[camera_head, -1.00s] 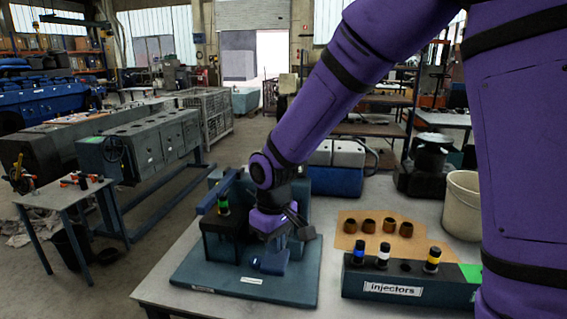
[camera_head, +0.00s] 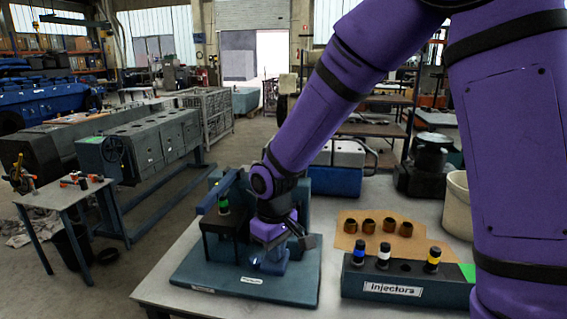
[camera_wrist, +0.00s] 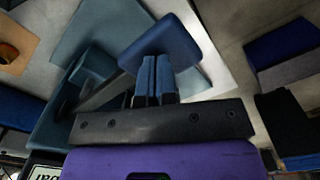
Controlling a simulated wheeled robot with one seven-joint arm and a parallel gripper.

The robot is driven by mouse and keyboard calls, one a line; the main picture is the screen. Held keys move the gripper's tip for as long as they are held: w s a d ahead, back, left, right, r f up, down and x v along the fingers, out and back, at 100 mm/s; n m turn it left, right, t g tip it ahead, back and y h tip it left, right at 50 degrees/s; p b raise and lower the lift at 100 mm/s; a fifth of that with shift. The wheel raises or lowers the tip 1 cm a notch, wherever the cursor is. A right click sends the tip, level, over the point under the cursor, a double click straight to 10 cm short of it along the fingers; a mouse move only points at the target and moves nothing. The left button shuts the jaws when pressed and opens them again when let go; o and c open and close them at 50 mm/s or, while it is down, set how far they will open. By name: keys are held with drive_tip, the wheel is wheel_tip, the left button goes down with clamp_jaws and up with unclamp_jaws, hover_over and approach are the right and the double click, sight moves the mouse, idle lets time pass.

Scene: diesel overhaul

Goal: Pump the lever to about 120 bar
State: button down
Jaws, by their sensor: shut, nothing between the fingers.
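The pump rig stands on a teal base plate (camera_head: 300,288) on the table. A blue paddle-like piece (camera_head: 273,266), which looks like the lever's end, sits low at the front of the rig. It also shows in the wrist view as a blue pad (camera_wrist: 160,38). My gripper (camera_head: 268,257) is shut and empty, pointing down at the paddle. In the wrist view its blue fingertips (camera_wrist: 155,68) are together over the near edge of the pad; I cannot tell whether they touch it. A panel marked "bar" (camera_wrist: 55,172) is cut off at the frame's edge; no pressure reading is legible.
A green-banded injector (camera_head: 223,204) stands on a dark stand left of my gripper, near a blue bar (camera_head: 218,191). To the right are the injectors rack (camera_head: 392,289), a brown mat with several copper-coloured sleeves (camera_head: 400,247) and a white bucket (camera_head: 457,208).

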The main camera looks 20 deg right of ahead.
drive_tip(key=shift+f, duration=0.3)
drive_tip(key=shift+r, duration=0.2)
drive_tip(key=shift+s+a+r, duration=0.1)
drive_tip(key=shift+s+r, duration=0.1)
drive_tip(key=shift+r, duration=0.45)
drive_tip(key=shift+s+a+r, duration=0.1)
drive_tip(key=shift+s+r, duration=0.05)
drive_tip(key=shift+r, duration=0.45)
drive_tip(key=shift+r, duration=0.1)
drive_tip(key=shift+r, duration=1.9)
